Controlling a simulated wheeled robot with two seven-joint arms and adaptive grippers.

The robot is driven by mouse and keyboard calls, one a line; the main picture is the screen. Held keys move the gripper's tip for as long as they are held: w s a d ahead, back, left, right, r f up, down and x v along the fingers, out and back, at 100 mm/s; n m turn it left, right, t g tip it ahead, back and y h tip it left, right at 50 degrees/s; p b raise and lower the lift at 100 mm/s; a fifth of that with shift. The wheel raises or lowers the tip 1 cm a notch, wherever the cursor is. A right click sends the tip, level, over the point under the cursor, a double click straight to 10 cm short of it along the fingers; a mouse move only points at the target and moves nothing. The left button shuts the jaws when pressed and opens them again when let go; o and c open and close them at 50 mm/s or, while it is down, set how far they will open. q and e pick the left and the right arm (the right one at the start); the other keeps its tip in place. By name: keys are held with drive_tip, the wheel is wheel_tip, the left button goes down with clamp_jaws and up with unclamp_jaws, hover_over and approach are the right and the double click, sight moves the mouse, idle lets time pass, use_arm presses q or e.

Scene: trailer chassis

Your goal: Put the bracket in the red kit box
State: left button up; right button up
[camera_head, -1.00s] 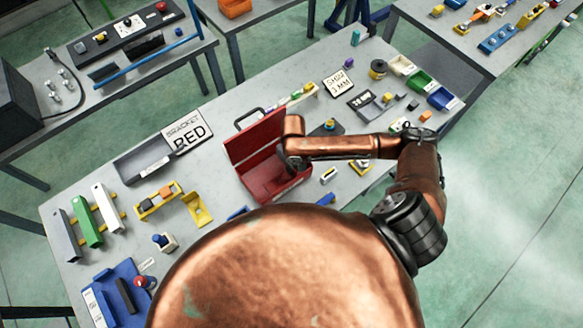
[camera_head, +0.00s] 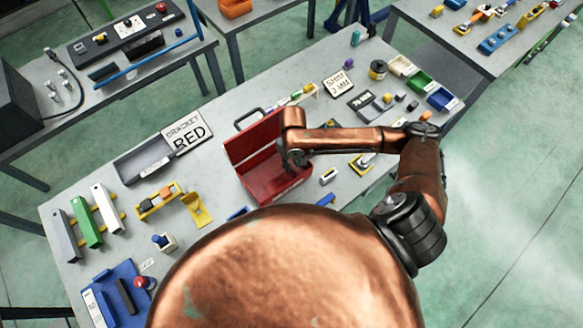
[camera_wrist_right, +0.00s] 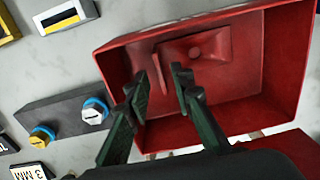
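The red kit box (camera_head: 250,143) stands open near the middle of the table, its lid raised at the back. In the right wrist view its red wall (camera_wrist_right: 287,60) surrounds a red bracket (camera_wrist_right: 197,48), a plate with a round hole and an upright flange, lying on the box floor. My right gripper (camera_wrist_right: 159,80) is open, its two dark fingers apart over the box, with the bracket beyond the fingertips. In the head view the right gripper (camera_head: 293,162) is small and partly hidden by its own wrist. My left gripper is not in view.
A sign reading BRACKET RED (camera_head: 187,132) and a dark grey tray (camera_head: 143,165) are left of the box. A yellow bracket (camera_head: 197,209) lies nearby on the table. A dark block with blue-ringed knobs (camera_wrist_right: 62,115) sits beside the box. Several small parts crowd the right side.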

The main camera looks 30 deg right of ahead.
wheel_tip(320, 180, up, 8)
drive_tip(key=shift+c, duration=0.2)
idle(1.3)
